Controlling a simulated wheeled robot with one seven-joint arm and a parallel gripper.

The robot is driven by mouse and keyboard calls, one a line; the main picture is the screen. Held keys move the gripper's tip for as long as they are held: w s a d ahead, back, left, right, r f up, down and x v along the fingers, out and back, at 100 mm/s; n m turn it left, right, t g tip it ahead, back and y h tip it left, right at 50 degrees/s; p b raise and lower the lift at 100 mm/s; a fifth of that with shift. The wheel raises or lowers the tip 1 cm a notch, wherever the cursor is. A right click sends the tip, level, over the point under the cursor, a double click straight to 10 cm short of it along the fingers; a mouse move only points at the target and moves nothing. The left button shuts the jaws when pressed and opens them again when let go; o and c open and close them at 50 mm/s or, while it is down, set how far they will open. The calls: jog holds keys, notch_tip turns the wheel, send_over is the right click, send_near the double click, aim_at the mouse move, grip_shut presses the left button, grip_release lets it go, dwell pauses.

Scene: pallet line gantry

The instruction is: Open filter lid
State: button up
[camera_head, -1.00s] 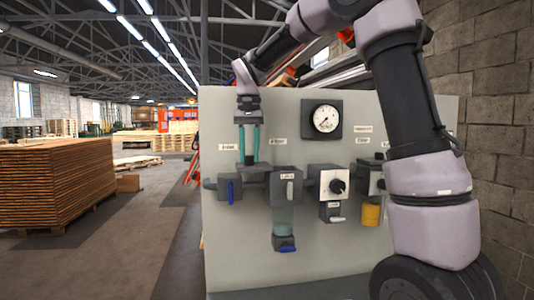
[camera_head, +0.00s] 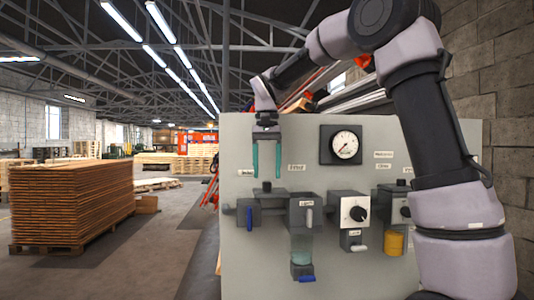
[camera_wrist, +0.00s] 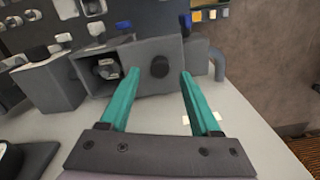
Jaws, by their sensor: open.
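The filter housing (camera_head: 306,208) is a grey box on the panel, with a clear bowl below it. In the wrist view its top (camera_wrist: 106,69) is uncovered and a round part shows inside. The filter lid (camera_wrist: 142,58) is a flat grey plate with a dark round knob, lying beside the opening. In the head view the lid (camera_head: 272,194) is left of the housing. My gripper (camera_head: 266,177) is open and empty, pointing down, with its teal fingertips just above the knob. In the wrist view the fingers (camera_wrist: 158,74) are on either side of the knob, apart from it.
The grey panel (camera_head: 260,270) carries a pressure gauge (camera_head: 341,145), a blue-handled valve (camera_head: 249,217), a white regulator box with black knob (camera_head: 355,212) and a yellow cup (camera_head: 394,242). A brick wall is at the right. Stacked boards (camera_head: 72,205) stand far left, with open floor between.

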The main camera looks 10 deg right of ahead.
notch_tip(320, 180, up, 8)
dwell(0.6)
jog(key=s+d+f+t+y, duration=0.1)
jog(key=s+d+f+t, duration=0.15)
jog(key=s+d, duration=0.9)
jog(key=s+d+f+m+t+y, duration=0.1)
jog(key=s+d+f+t, duration=0.3)
jog(key=s+f, duration=0.4)
jog(key=shift+s+d+t, duration=0.2)
jog(key=shift+s+t, duration=0.15)
jog(key=shift+s, duration=0.55)
